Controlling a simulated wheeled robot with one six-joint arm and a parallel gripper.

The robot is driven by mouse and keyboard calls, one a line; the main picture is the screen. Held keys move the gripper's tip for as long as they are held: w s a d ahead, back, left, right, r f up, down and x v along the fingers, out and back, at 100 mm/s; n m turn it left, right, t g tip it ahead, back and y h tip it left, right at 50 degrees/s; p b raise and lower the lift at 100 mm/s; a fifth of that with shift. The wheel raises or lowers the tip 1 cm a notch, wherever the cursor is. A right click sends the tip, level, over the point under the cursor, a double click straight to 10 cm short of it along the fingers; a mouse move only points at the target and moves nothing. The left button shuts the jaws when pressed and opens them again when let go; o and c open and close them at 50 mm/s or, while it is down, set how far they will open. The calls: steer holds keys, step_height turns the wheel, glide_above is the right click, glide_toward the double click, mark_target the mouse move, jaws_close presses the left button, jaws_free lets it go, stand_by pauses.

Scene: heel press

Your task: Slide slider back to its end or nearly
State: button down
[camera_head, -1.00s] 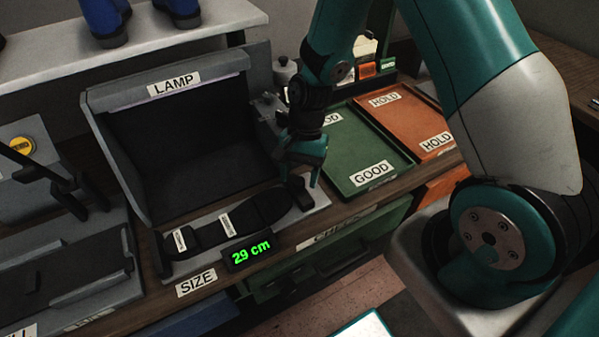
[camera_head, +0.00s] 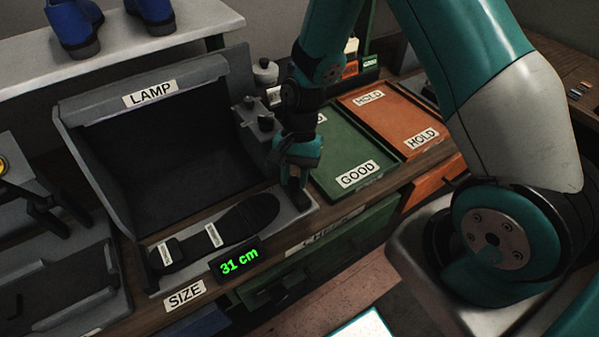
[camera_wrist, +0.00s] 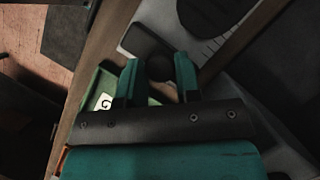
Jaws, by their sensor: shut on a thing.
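The slider (camera_head: 294,194) is a dark block with an upright knob near the right end of the grey size gauge (camera_head: 160,284). My gripper (camera_head: 297,166) points down over it and is shut on its knob. In the wrist view my gripper (camera_wrist: 158,75) has its two teal fingers on either side of the dark round knob (camera_wrist: 159,67). A dark sole (camera_head: 248,217) with two white tags lies on the gauge, its toe left of the slider with a gap between. The readout (camera_head: 238,263) shows 31 cm. The slider's foot is partly hidden by my gripper.
The LAMP hood (camera_head: 150,100) stands behind the gauge. A grey box with knobs (camera_head: 258,125) is close behind my gripper. A green GOOD tray (camera_head: 350,150) and an orange HOLD tray (camera_head: 400,115) lie to the right. Drawers are below the bench edge.

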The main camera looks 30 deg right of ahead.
steer(key=shift+d, duration=0.15)
steer(key=c, duration=0.8)
jaws_free()
steer(key=shift+d, duration=0.15)
steer(key=shift+w+r, duration=0.1)
steer(key=shift+r, duration=0.05)
steer(key=b+v, duration=0.2)
steer(key=v, duration=1.5)
steer(key=shift+r, duration=0.1)
